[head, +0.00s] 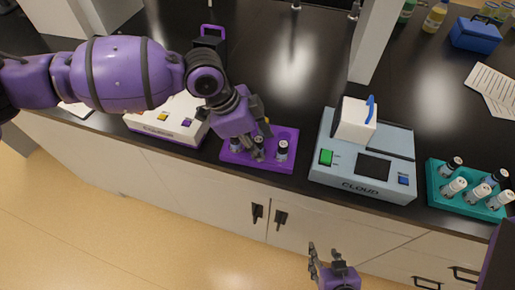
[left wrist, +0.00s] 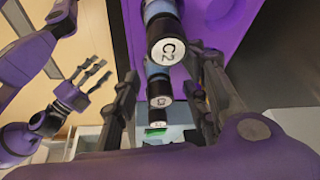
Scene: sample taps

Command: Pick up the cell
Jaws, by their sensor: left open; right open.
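The purple rack (head: 230,157) on the black bench holds capped vials in a row. One vial (head: 282,150) stands at the right, another (head: 235,144) at the left; the gripper partly hides the middle. In the left wrist view a vial marked C2 (left wrist: 166,48) is nearest, with another labelled cap (left wrist: 159,100) and a smaller one beyond. My left gripper (head: 258,152) is open, low over the rack, its fingers at either side of the line of caps. I cannot tell whether it touches a vial. My right gripper (head: 318,262) is open and empty before the bench.
A teal rack (head: 436,188) of several vials is further right. A white device (head: 160,128) is to the left. The bench behind is mostly clear.

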